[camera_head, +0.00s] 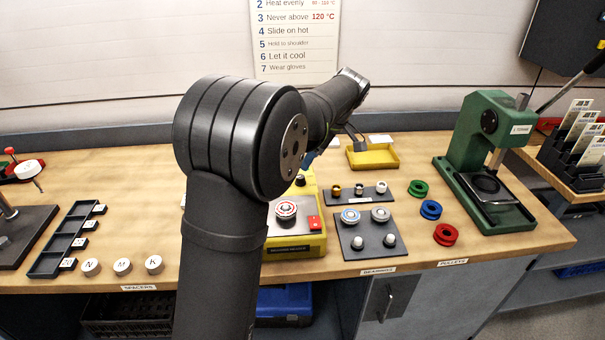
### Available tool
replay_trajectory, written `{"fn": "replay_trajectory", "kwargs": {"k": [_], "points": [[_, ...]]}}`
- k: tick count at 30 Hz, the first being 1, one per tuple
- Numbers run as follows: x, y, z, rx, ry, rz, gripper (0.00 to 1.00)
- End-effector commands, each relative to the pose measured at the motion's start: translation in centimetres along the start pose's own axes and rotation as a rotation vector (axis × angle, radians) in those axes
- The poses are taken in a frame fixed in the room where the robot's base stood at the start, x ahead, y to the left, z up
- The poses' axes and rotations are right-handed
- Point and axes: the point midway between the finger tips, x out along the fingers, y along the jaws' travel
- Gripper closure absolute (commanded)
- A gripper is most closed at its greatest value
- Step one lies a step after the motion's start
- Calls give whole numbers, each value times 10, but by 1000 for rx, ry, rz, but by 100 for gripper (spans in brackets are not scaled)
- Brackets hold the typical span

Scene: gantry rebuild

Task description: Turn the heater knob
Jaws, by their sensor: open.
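The heater (317,238) is a yellow box with a light top plate and a red patch, standing on the bench at the centre. A small dark knob (300,180) shows at its back part, close to the edge of my arm. My gripper (334,150) is mostly hidden behind my forearm. Dark finger parts show below the forearm, behind and above the knob. It is open. I cannot tell whether it touches the knob.
A grey plate with bearings (360,248) lies right of the heater, before a yellow tray (373,156). Green, blue and red pulleys (445,235) and a green press (482,150) stand further right. Spacers (122,266) and a black rack (48,262) lie left.

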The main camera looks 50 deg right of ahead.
Motion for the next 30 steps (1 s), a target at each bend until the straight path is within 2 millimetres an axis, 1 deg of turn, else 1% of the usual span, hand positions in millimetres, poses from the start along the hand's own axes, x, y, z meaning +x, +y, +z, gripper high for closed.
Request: {"fn": "replay_trajectory", "kwargs": {"k": [1, 3, 6, 9, 12, 15, 23, 24, 26, 30], "points": [[12, -1, 0, 0, 0, -4, 51], [26, -1, 0, 0, 0, -3, 51], [45, -1, 0, 0, -1, -3, 51], [58, 0, 0, 0, 0, -1, 51], [68, 0, 0, 1, 0, -1, 51], [73, 0, 0, 1, 0, 1, 51], [74, 0, 0, 1, 0, 1, 51], [74, 0, 0, 0, 0, 1, 53], [74, 0, 0, 0, 0, 1, 65], [74, 0, 0, 0, 0, 1, 92]]}}
